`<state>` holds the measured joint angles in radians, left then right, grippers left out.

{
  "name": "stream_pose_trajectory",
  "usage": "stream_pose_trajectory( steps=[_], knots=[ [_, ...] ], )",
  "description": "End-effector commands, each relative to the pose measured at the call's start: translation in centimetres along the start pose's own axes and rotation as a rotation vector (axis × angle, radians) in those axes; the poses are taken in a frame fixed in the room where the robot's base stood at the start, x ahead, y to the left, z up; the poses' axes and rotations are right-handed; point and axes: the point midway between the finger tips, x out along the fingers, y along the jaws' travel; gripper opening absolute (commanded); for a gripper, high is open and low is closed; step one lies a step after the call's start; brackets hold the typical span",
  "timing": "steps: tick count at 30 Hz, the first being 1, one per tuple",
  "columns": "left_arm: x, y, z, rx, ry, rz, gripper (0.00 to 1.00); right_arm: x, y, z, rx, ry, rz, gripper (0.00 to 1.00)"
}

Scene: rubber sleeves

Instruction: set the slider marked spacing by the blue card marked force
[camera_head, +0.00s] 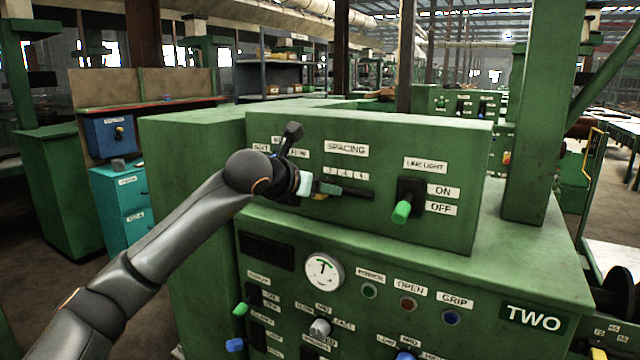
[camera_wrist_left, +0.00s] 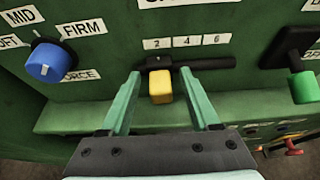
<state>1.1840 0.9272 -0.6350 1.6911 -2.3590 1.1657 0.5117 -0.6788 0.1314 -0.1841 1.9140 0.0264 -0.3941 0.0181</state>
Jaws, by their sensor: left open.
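The spacing slider has a yellow handle (camera_wrist_left: 160,87), which stands near the left end of its dark slot (camera_wrist_left: 205,63), just below the 2 on a scale showing 2, 4 and 6. The spacing label (camera_head: 346,149) is above it. My left gripper (camera_wrist_left: 160,74) is open, with one green finger on each side of the handle and visible gaps between. In the head view my wrist partly covers the slider. The force dial has a blue knob (camera_wrist_left: 48,62) with MID and FIRM labels around it. I see no clear blue card marked force.
Right of the slider is a green-handled line light switch (camera_head: 402,211) with ON and OFF labels. The green panel's lower face holds a gauge (camera_head: 324,271), buttons and more knobs. A ledge runs below the slider. A blue box (camera_head: 110,133) stands at the back left.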

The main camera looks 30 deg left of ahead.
Motion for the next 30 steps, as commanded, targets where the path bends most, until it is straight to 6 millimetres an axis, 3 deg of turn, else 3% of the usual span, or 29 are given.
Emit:
stream_pose_trajectory(
  steps=[9, 25, 30],
  knots=[
    [0.32, 0.00, -0.06, 0.001, 0.000, 0.000, 0.62, -0.03, -0.01, -0.04, 0.000, 0.000, 0.000, 0.80],
    [0.26, 0.01, -0.02, 0.000, 0.000, 0.000, 0.03, -0.04, -0.01, -0.04, 0.000, 0.000, 0.000, 0.80],
    [0.26, 0.01, -0.01, 0.000, 0.000, 0.000, 0.00, -0.04, -0.01, -0.04, 0.000, 0.000, 0.000, 0.80]
  ],
)
